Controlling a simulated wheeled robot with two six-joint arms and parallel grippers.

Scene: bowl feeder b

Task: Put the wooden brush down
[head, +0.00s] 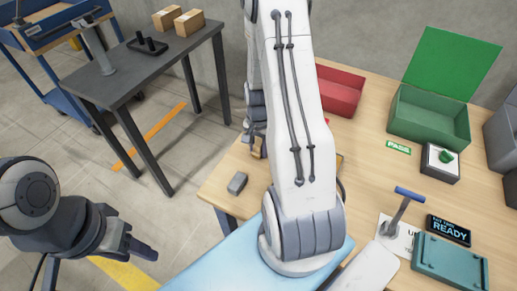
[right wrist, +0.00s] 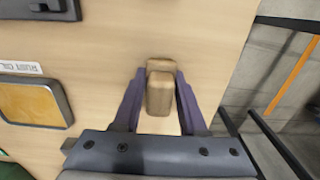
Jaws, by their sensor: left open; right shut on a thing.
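The wooden brush (right wrist: 160,92) is between the two purple-grey fingers of my right gripper (right wrist: 160,105) in the right wrist view. The gripper is shut on it, over the light wooden tabletop near an edge. I cannot tell whether the brush touches the table. In the head view my right arm hides most of this spot, and only a small brown part of the brush (head: 257,148) shows beside the arm. My left gripper (head: 146,253) is open and empty at the lower left, off the table.
The wooden table (head: 372,165) carries a small grey block (head: 237,183), a red bin (head: 340,90), a green lidded box (head: 428,115), a button box (head: 440,163), a stamp (head: 402,212) and a teal case (head: 450,262). A yellow-padded tray (right wrist: 35,102) lies left of the brush.

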